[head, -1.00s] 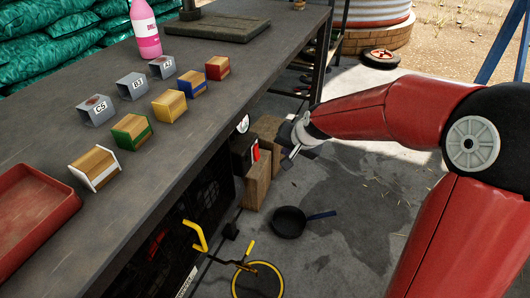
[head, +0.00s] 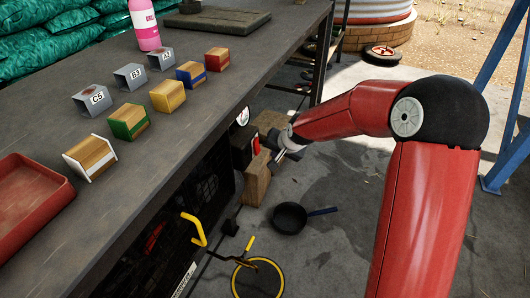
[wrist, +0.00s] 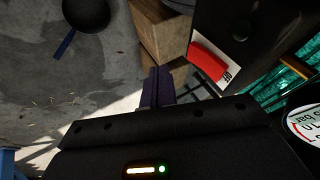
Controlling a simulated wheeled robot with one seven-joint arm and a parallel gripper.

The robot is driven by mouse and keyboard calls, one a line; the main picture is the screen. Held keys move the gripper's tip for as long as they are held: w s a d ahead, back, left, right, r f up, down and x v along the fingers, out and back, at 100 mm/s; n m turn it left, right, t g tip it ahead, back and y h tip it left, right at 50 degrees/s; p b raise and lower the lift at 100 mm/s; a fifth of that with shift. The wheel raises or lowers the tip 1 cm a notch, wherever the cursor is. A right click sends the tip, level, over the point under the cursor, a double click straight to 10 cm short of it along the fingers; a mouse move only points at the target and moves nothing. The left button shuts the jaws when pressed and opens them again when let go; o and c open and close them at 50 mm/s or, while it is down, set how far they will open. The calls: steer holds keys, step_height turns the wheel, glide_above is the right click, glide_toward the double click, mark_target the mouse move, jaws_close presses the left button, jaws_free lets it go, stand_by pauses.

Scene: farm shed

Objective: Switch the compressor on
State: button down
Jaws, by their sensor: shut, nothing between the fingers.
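A black box with a red switch (head: 256,145) sits under the far end of the workbench in the head view. In the wrist view the red switch (wrist: 208,61) lies on a white plate with partly readable lettering, on the black box (wrist: 240,25). A round white gauge (head: 243,116) is beside it and shows at the right edge of the wrist view (wrist: 306,124). My gripper (head: 277,160) is just to the right of the switch, fingers together and empty. In the wrist view its fingers (wrist: 157,80) are left of and below the switch, seemingly apart from it.
Wooden blocks (head: 257,180) stand close by the black box. A black pan (head: 290,217) and a yellow-rimmed disc (head: 257,279) lie on the floor. The workbench (head: 150,180) edge overhangs a dark grilled machine (head: 205,185). Floor to the right is open.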

mark_target(257, 146)
steer(key=shift+w+a+f, duration=0.1)
steer(key=shift+w+a, duration=0.2)
steer(key=shift+a, duration=0.6)
steer(key=shift+w+a, duration=0.3)
steer(key=shift+a, duration=0.6)
steer(key=shift+w+a+f+b, duration=0.1)
steer(key=shift+a+b, duration=0.2)
steer(key=shift+b, duration=0.2)
steer(key=shift+r+p, duration=0.45)
steer(key=shift+r, duration=0.35)
